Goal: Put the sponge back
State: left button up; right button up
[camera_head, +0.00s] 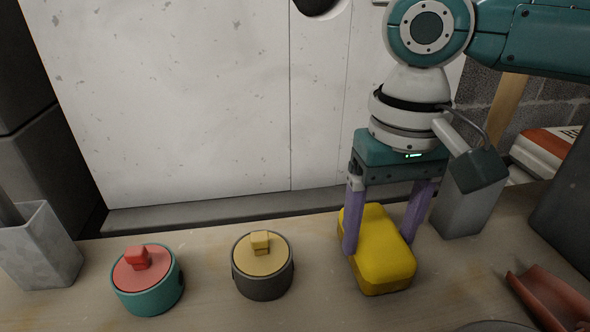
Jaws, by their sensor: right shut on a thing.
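The yellow sponge (385,262) is a rounded block at the right of the middle, on or just above the wooden bench. My right gripper (382,246) comes down from above with its purple fingers on either side of the sponge and is shut on it. I cannot tell whether the sponge's underside touches the bench. My left gripper is not in view.
A teal pot with a red lid (140,271) and a dark pot with a yellow lid (262,262) stand left of the sponge. A grey container (40,248) is at far left, another grey box (462,212) behind right. A reddish piece (548,296) lies front right.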

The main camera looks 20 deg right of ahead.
aim_at(379, 235)
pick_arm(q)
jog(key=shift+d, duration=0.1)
pick_arm(e)
jog(key=shift+f, duration=0.15)
jog(key=o, duration=1.5)
jog(key=shift+o, duration=0.2)
pick_arm(q)
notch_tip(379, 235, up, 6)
jog(key=p, duration=0.6)
pick_arm(e)
notch_tip(379, 235, up, 12)
pick_arm(q)
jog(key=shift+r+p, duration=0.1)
jog(key=shift+p, duration=0.2)
